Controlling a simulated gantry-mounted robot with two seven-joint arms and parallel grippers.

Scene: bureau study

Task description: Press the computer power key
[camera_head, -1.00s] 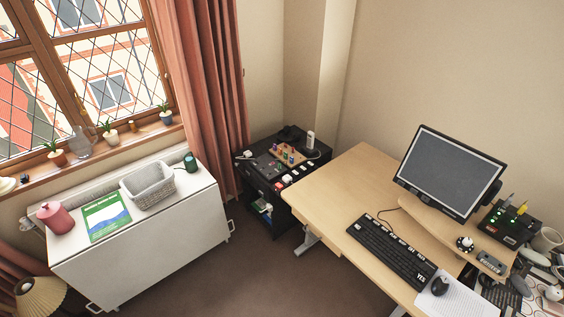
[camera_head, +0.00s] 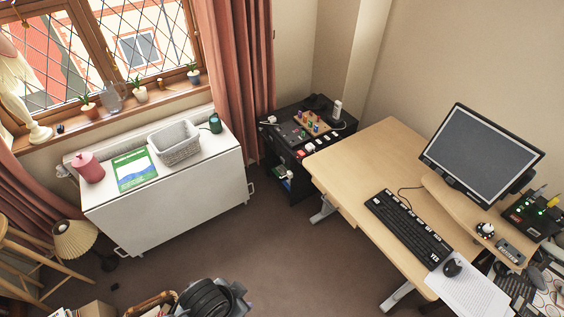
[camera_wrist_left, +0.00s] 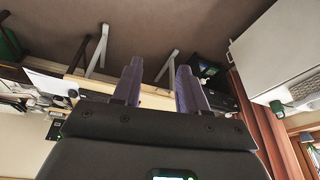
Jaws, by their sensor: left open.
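The dark-screened monitor (camera_head: 482,149) stands on a raised shelf on the wooden desk (camera_head: 372,155) in the head view. The black keyboard (camera_head: 408,228) lies in front of it; a single power key is too small to make out. A black box with green lights (camera_head: 533,215) stands right of the monitor. My left gripper (camera_wrist_left: 158,68) shows only in the wrist view, open and empty, its two fingers apart. That view is upside down, with the desk edge (camera_wrist_left: 90,84) beyond the fingers. My right gripper is not in view.
A black cabinet with switches (camera_head: 297,135) stands left of the desk. A white cabinet (camera_head: 170,205) stands under the window. Carpet (camera_head: 300,255) between them is clear. A basket and books crowd the bottom edge.

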